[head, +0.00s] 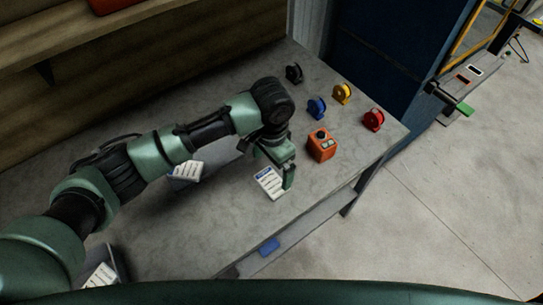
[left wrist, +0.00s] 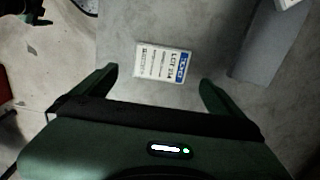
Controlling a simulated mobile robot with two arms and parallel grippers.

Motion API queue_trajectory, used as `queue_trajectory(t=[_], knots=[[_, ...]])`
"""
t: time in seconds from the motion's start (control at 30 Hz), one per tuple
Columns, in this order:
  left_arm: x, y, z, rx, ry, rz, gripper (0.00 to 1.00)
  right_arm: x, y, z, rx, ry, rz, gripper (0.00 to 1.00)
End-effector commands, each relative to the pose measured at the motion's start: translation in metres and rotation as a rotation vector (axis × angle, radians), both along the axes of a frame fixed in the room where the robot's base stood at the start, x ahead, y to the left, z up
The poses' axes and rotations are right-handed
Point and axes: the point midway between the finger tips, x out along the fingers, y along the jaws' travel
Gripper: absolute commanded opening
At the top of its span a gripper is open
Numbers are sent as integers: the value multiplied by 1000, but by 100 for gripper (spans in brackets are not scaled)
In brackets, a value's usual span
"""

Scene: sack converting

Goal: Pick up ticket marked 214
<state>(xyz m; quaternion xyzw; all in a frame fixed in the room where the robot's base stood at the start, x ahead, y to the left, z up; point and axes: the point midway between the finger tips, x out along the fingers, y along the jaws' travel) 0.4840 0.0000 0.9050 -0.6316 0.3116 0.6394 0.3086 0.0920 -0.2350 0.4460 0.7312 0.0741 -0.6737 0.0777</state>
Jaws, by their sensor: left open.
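A white ticket with a blue header (head: 269,183) lies flat on the grey table near its front edge. In the left wrist view the ticket (left wrist: 162,63) shows small print, with a number that looks like 214. My left gripper (head: 270,164) is open above the table, right by the ticket. In the left wrist view the ticket lies ahead of the gap between the open fingertips (left wrist: 157,80), and nothing is held. My right gripper is not in view.
Another ticket (head: 186,170) lies on a grey pad to the left, and one more (head: 101,276) at lower left. An orange box (head: 321,145) stands right of the gripper. Black, blue (head: 316,108), yellow and red (head: 373,120) reels stand behind. A blue item (head: 269,246) lies below the front edge.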

Motion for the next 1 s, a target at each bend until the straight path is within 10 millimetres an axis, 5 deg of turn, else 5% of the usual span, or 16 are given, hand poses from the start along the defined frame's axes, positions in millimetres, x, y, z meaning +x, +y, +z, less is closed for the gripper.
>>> queue_trajectory(t=[0.63,0.93,1.0], knots=[[2,1,-71,1,1,2,100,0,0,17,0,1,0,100],[2,0,-79,-2,-1,1,100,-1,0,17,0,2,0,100],[2,0,-78,-2,-1,1,86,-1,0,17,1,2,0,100]])
